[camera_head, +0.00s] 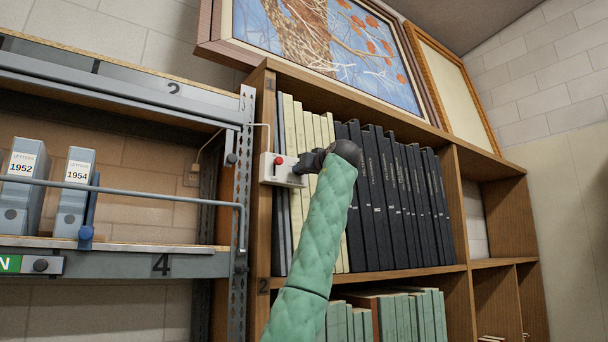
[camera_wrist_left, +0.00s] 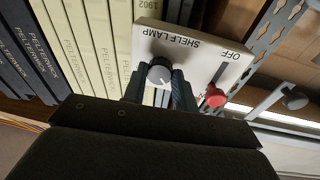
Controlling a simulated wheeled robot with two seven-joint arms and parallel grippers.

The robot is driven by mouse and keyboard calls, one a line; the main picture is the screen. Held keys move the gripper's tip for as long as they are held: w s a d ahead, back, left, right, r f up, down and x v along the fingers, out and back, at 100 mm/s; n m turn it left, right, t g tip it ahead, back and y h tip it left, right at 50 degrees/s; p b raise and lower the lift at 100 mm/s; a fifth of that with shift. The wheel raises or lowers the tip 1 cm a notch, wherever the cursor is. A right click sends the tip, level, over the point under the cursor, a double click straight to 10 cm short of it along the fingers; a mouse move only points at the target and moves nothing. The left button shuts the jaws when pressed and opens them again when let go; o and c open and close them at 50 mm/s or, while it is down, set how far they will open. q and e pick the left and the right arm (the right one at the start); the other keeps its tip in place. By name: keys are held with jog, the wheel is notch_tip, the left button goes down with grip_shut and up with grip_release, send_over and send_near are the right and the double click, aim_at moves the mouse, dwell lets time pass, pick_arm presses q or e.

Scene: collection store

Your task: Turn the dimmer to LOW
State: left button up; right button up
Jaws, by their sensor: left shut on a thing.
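A white switch plate (camera_head: 268,172) sits on the front edge of the wooden bookcase's left upright. It also shows in the left wrist view (camera_wrist_left: 206,72), upside down, lettered SHELF LAMP and OFF. A round grey dimmer knob (camera_wrist_left: 158,71) with a white pointer line stands on it; the gripper hides this knob in the head view. A red knob (camera_head: 279,160) sits beside it in a slot, also clear in the left wrist view (camera_wrist_left: 215,96). My left gripper (camera_head: 306,163) is at the plate, its dark fingers shut on the dimmer knob. No LOW mark is readable. My right gripper is out of view.
Pale and black binders (camera_head: 378,190) fill the shelf just right of the plate. A grey metal rack (camera_head: 150,258) with a rail (camera_head: 130,192) and boxes marked 1952 and 1954 stands left. A framed picture (camera_head: 340,55) rests on top of the bookcase.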

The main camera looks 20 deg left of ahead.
pick_arm(q)
jog(key=shift+f+n, duration=0.1)
jog(key=shift+n, duration=1.3)
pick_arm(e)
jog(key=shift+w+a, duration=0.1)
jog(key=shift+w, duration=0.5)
pick_arm(q)
jog(key=o, duration=1)
jog(key=shift+d+n, duration=0.1)
jog(key=shift+n, duration=0.2)
jog(key=shift+c, duration=0.2)
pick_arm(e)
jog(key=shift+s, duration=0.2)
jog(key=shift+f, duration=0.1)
pick_arm(q)
jog(key=b+v, duration=0.4)
jog(key=v, duration=0.3)
jog(key=shift+d+b, duration=0.35)
jog(key=shift+d, duration=0.05)
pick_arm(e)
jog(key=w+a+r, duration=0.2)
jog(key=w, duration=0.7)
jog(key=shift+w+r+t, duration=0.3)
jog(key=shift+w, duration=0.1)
